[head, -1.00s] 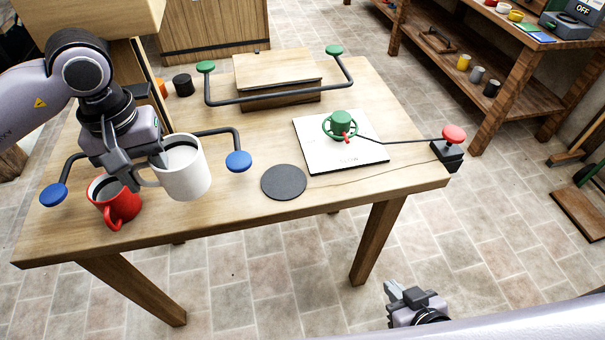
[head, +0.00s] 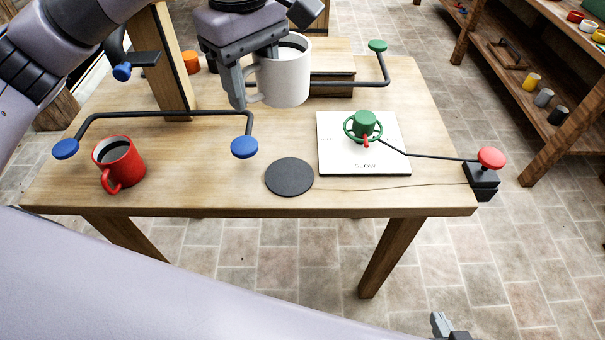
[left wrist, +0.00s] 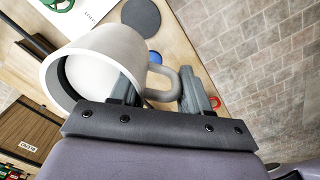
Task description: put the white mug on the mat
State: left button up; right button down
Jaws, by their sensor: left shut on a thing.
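The white mug (head: 285,80) is held in the air above the table by my left gripper (head: 251,100). In the left wrist view the fingers of that gripper (left wrist: 160,80) are on either side of the handle of the white mug (left wrist: 112,52). The mug looks about upright in the head view. The mat, a dark round disc (head: 289,177), lies bare on the table, nearer the front edge than the mug; it also shows in the left wrist view (left wrist: 142,14). My right gripper (head: 444,326) shows only in part at the bottom edge.
A red mug (head: 120,164) stands at the left of the table (head: 225,190). A blue-knobbed dark bar (head: 165,114) lies between it and the post (head: 170,70). Right of the mat are a white plate (head: 345,160) with a green wheel (head: 364,125) and a red-knobbed lever (head: 490,158).

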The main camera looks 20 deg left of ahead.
pick_arm(q)
jog(key=shift+d, duration=0.1)
notch_tip(320, 180, down, 20)
jog(key=shift+r+p, duration=0.2)
jog(key=shift+p, duration=0.15)
jog(key=shift+f, duration=0.2)
jog(key=o, duration=1.3)
jog(key=shift+r, duration=0.1)
